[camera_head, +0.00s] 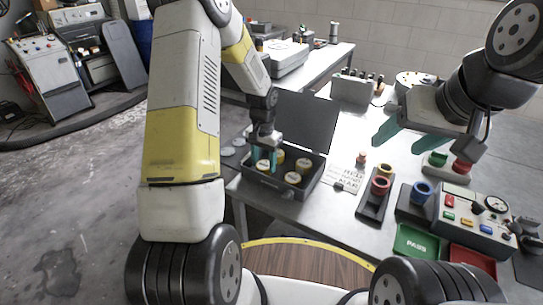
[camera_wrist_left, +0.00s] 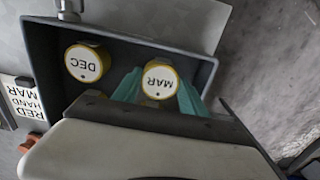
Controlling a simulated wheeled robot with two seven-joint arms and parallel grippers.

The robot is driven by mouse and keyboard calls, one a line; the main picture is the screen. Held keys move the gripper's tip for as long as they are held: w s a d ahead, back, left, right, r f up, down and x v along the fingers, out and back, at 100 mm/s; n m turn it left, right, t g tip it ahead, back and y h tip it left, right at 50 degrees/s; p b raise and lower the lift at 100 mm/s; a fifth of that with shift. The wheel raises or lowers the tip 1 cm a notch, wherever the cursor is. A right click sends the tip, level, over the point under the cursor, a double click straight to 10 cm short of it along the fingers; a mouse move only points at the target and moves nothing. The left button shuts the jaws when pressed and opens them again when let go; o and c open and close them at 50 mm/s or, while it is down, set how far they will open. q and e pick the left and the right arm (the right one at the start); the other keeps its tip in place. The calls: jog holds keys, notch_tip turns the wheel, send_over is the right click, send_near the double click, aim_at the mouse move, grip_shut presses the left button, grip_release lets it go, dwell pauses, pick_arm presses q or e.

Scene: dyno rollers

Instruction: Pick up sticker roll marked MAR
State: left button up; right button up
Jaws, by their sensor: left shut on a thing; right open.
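The sticker roll marked MAR (camera_wrist_left: 159,82) is a yellow roll with a white top, in the grey open-lidded box. In the left wrist view my left gripper (camera_wrist_left: 157,92) has a teal finger on each side of it and is shut on it. In the head view the left gripper (camera_head: 264,158) reaches down into the left part of the box (camera_head: 262,184), at the roll (camera_head: 263,165). A roll marked DEC (camera_wrist_left: 84,63) stands beside it, apart from the fingers. My right gripper (camera_head: 398,140) is open and empty above the table's right part.
Other rolls (camera_head: 303,165) stand in the box, whose raised lid (camera_head: 308,118) is behind them. A printed card (camera_head: 343,178) lies right of the box. Further right are a stand with red rings (camera_head: 380,186), a green PASS tray (camera_head: 415,242) and a button panel (camera_head: 475,218).

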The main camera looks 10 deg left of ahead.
aim_at(264, 165)
pick_arm(q)
jog(key=shift+r, duration=3.7)
jog(key=shift+s, duration=0.1)
